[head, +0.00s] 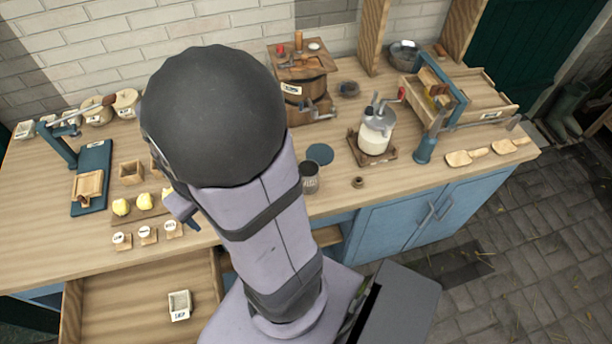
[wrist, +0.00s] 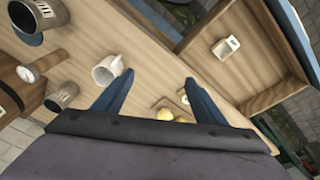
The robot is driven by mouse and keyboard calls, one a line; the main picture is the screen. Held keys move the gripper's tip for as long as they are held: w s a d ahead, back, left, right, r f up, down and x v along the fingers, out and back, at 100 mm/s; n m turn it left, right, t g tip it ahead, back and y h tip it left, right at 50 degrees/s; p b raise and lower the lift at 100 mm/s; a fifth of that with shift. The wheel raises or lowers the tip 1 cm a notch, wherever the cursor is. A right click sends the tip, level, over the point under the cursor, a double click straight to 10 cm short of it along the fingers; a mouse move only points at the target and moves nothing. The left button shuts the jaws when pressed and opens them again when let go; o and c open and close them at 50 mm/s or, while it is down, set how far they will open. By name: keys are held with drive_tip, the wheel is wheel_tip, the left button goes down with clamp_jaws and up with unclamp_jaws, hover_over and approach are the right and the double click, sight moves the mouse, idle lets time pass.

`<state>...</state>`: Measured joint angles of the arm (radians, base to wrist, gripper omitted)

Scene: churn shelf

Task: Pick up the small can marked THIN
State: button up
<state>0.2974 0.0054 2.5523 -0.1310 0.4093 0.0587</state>
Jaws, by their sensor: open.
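Two dark grey cans with pale labels show in the wrist view: one at the top left (wrist: 30,22) and one below it at the left (wrist: 63,96). The lettering is too small to read, so I cannot tell which is marked THIN. In the head view a dark grey can (head: 309,180) stands on the worktop just right of my arm; my arm hides the area behind it. My gripper (wrist: 158,78) is open and empty, with both blue fingers apart over the worktop. Both cans are left of the fingers in the wrist view, apart from them.
A white mug (wrist: 107,69) is close beside the left finger. Yellow lumps (head: 121,207) and small labelled pieces (head: 147,234) sit near the front edge. An open drawer (head: 130,300) holds a small labelled box (head: 180,304).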

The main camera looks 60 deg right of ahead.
sight(313, 181)
drive_tip(key=s+d+f+m+t+h, duration=0.1)
drive_tip(key=d+f+m+t+h, duration=0.2)
drive_tip(key=d, duration=1.3)
drive_tip(key=s+d+f+m, duration=0.1)
drive_tip(key=s+d, duration=0.2)
drive_tip(key=s+d+f+m+t+h+b, duration=0.1)
drive_tip(key=s+d+f+m, duration=0.1)
drive_tip(key=s+d, duration=0.1)
drive_tip(key=s+d+f+m+h, duration=0.1)
drive_tip(key=s+d, duration=0.2)
drive_tip(key=d, duration=0.2)
drive_tip(key=shift+f+t, duration=0.25)
drive_tip(key=shift+t, duration=0.15)
drive_tip(key=f+n+b, duration=0.1)
drive_tip(key=s+f+n+t+b, duration=0.1)
drive_tip(key=f+b, duration=0.1)
drive_tip(key=a+f+b, duration=0.1)
drive_tip(key=shift+s+f+n+t, duration=0.2)
drive_tip(key=shift+f+n+t, duration=0.1)
drive_tip(key=shift+n+t, duration=0.1)
drive_tip(key=shift+s+a+r+t+h, duration=0.25)
drive_tip(key=shift+s+a+t, duration=0.15)
drive_tip(key=shift+s+t, duration=0.1)
drive_tip(key=shift+s+a+r+t+h, duration=0.25)
drive_tip(key=shift+s+a+t, duration=0.15)
drive_tip(key=shift+t, duration=0.1)
drive_tip(key=shift+s+a+r+t+h, duration=0.2)
drive_tip(key=shift+s+r+t+h, duration=0.15)
drive_tip(key=shift+r+t, duration=0.1)
drive_tip(key=shift+w, duration=0.1)
